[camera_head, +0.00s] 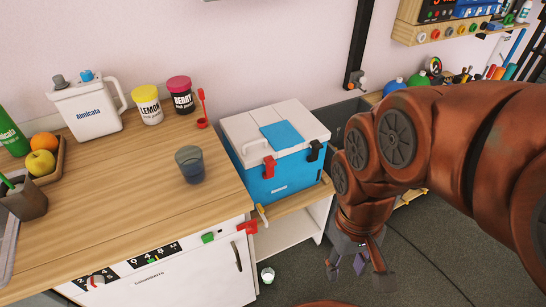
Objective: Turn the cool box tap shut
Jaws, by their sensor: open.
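The cool box (290,176) has a blue body and a white lid with a blue panel. It stands on a wooden shelf right of the counter. A red fitting (270,166) and a black fitting (315,151) are on its front. A small pale yellow piece (262,213) shows near its lower left front corner. I cannot tell for sure which of these is the tap or how it is turned. My gripper (358,267) is open and empty, pointing down over the floor, right of and below the cool box, apart from it. My arm hides part of the right side.
The wooden counter (120,195) at left holds a dark cup (190,165), a white jug (85,108) and two jars. Red (247,228) and green (208,238) pieces stick out at its front edge. A small cup (267,275) is low down. Grey floor (440,255) is clear.

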